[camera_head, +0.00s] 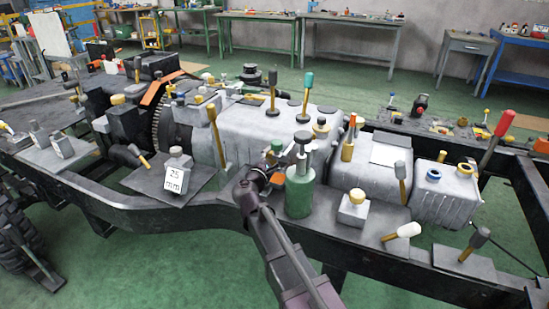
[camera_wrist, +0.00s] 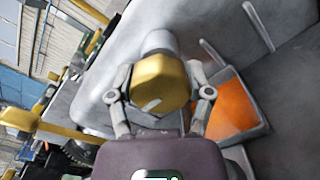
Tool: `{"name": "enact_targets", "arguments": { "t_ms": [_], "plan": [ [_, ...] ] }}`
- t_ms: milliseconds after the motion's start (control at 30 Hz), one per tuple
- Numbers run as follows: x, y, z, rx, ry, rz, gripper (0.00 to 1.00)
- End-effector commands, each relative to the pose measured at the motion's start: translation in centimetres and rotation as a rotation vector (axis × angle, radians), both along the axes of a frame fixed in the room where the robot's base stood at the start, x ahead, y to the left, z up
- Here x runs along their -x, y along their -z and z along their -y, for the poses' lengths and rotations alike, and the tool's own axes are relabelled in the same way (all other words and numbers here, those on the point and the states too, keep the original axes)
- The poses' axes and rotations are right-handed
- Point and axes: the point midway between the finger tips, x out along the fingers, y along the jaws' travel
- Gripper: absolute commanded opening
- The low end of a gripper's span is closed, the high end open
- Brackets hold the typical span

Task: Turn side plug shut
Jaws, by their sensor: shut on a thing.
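The side plug (camera_wrist: 160,84) is a yellow, faceted cap with a pale mark on its face, on a grey round neck at the side of a grey housing (camera_wrist: 100,72). My gripper (camera_wrist: 160,92) is shut on the plug, with one finger at each side of it. In the head view, my gripper (camera_head: 262,172) reaches the near side of the long grey housing (camera_head: 240,128), just left of a green bottle-like thing (camera_head: 299,190). The plug cannot be made out there. I cannot tell how far it is turned.
The green bottle-like thing stands close to my gripper's right. A block marked 25 mm (camera_head: 176,172) is to the left, and a small yellow-topped block (camera_head: 353,208) to the right. The dark chassis rail (camera_head: 150,212) runs in front. An orange patch (camera_wrist: 218,105) lies beside the plug.

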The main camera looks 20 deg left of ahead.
Motion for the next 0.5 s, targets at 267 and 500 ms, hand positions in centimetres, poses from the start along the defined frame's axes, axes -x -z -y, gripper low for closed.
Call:
{"name": "enact_targets", "arguments": {
  "t_ms": [267, 500],
  "plan": [
    [-0.07, 0.01, -0.02, -0.003, 0.0, -0.001, 0.77],
    [-0.04, 0.01, -0.02, -0.001, -0.001, -0.001, 1.0]
  ]
}}
